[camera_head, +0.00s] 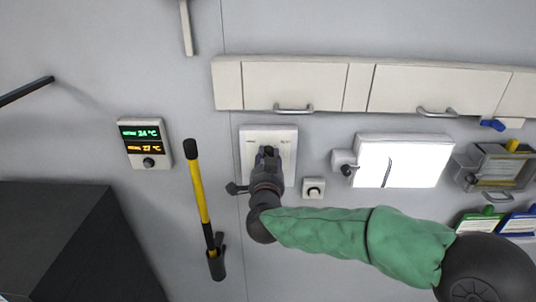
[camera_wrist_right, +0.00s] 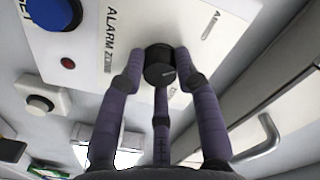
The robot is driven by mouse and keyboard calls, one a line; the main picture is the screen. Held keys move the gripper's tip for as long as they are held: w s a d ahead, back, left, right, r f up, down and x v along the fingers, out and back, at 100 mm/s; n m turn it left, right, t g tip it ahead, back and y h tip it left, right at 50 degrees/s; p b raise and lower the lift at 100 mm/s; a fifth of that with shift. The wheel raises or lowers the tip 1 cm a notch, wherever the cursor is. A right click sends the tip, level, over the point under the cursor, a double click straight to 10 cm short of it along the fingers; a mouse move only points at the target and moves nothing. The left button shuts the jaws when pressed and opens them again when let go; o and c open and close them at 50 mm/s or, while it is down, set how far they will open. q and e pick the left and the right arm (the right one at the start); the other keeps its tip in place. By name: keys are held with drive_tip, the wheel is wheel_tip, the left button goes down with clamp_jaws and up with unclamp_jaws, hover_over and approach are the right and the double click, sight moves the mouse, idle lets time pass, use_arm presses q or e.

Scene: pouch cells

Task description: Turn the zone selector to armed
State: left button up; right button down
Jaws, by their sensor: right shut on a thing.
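The zone selector is a round black knob (camera_wrist_right: 159,66) on a white wall panel marked "ALARM ZONE", seen close up in the right wrist view. The white panel (camera_head: 285,140) also shows in the head view, where my gripper hides the knob. My right gripper (camera_head: 267,153) reaches up to the panel. In the right wrist view the fingers of my right gripper (camera_wrist_right: 160,80) close around the knob from its sides, shut on it. The setting the knob points at cannot be read. My left gripper is not in view.
A blue button (camera_wrist_right: 55,12) sits on the panel beside the knob. White cabinets with handles (camera_head: 293,108) run above the panel. A thermostat (camera_head: 146,143) and a yellow-black pole (camera_head: 200,190) are to the left. A lit white box (camera_head: 410,160) is to the right.

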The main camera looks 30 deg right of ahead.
drive_tip(key=shift+f+n, duration=0.15)
drive_tip(key=shift+n, duration=0.35)
drive_tip(key=c, duration=0.9)
unclamp_jaws()
drive_tip(key=v, duration=1.2)
